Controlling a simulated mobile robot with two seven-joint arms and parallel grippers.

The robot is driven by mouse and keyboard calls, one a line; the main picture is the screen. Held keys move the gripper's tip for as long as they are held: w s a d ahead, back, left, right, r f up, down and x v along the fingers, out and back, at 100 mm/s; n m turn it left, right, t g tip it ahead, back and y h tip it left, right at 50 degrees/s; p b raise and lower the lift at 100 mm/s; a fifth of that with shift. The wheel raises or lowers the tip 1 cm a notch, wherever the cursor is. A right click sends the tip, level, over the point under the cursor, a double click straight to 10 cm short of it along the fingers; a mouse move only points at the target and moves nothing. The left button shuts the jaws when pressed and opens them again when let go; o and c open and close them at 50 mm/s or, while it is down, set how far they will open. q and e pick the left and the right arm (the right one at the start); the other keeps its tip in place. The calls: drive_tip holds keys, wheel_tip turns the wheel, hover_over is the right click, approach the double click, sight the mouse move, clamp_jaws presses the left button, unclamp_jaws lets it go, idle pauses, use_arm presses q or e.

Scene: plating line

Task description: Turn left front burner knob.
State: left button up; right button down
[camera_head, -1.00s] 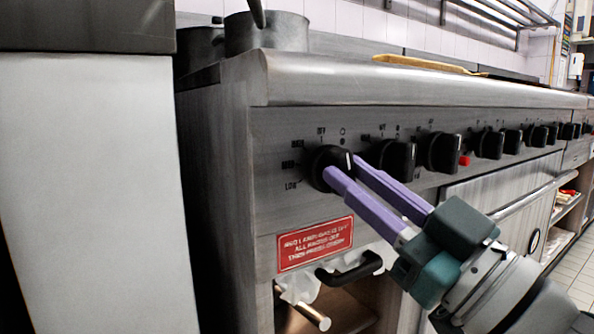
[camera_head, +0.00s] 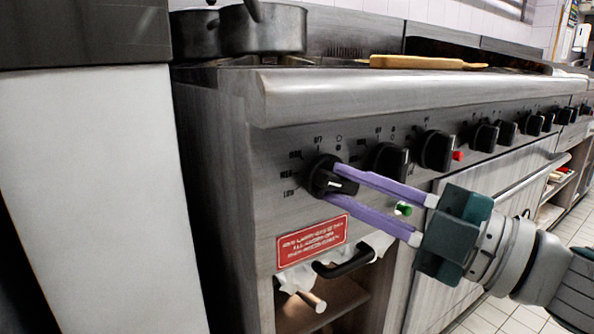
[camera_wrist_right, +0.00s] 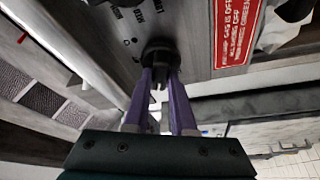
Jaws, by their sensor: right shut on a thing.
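The left front burner knob (camera_head: 328,178) is a round black knob with a grip bar, the leftmost on the steel stove front. Its white pointer mark now points right and slightly down. My right gripper (camera_head: 336,182) has two long purple fingers, one above and one below the knob's bar, and is shut on it. In the right wrist view the knob (camera_wrist_right: 160,56) sits between the two purple fingertips (camera_wrist_right: 160,80). My left gripper is in neither view.
More black knobs (camera_head: 390,160) run right along the panel, with a red button (camera_head: 458,156) and a green light (camera_head: 403,209). Below are a red sign (camera_head: 312,241) and a black handle (camera_head: 345,262). Pots (camera_head: 262,30) and a rolling pin (camera_head: 420,62) stand above. A white cabinet (camera_head: 90,190) is at left.

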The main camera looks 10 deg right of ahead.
drive_tip(key=shift+r+n+g+p, duration=0.1)
drive_tip(key=shift+n+g+p, duration=0.5)
drive_tip(key=shift+n, duration=0.6)
drive_tip(key=c, duration=0.7)
unclamp_jaws()
drive_tip(key=shift+c, duration=0.2)
drive_tip(key=p+v, duration=0.1)
drive_tip(key=v, duration=0.9)
drive_tip(key=shift+p, duration=0.3)
drive_tip(key=shift+r, duration=0.1)
